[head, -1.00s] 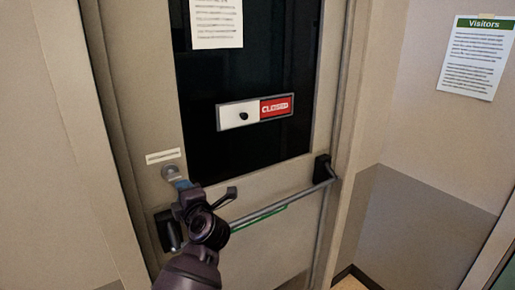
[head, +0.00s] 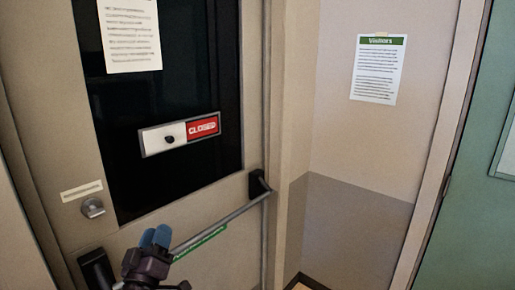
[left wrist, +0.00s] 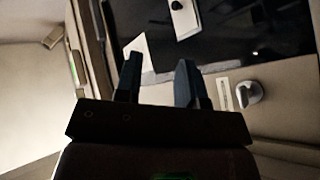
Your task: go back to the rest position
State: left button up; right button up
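My left gripper (head: 155,238) is low in the head view, in front of the door, with its blue fingertips pointing up. In the left wrist view its two dark fingers (left wrist: 158,75) stand apart with nothing held between them. The round silver lock (head: 92,208) is on the door, up and left of the gripper; it also shows in the left wrist view (left wrist: 248,94), right of the fingers and apart from them. My right gripper is in neither view.
The door has a push bar (head: 230,215) behind and right of the gripper. A slider sign (head: 202,128) reads CLOSED. A paper notice (head: 130,35) hangs on the dark glass. A Visitors notice (head: 378,70) is on the right wall. A green panel (head: 470,220) stands far right.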

pick_arm(q)
jog(key=s+a+f+m+g, duration=0.1)
jog(key=s+f+m+g, duration=0.1)
jog(key=s+f, duration=0.6)
jog(key=s+a+f+m+g+y+b, duration=0.1)
jog(key=s+a+f+m+g, duration=0.1)
jog(key=s+f+g, duration=0.3)
jog(key=s+a+f+m+g+b, duration=0.1)
jog(key=s+f+g, duration=0.3)
jog(key=s+f, duration=0.8)
notch_tip(320, 180, down, 7)
jog(key=shift+s+a+f+m+y, duration=0.1)
jog(key=shift+s+a+m+y, duration=0.1)
jog(key=shift+a+m+y, duration=0.45)
jog(key=shift+d+h, duration=0.1)
jog(key=shift+h, duration=0.15)
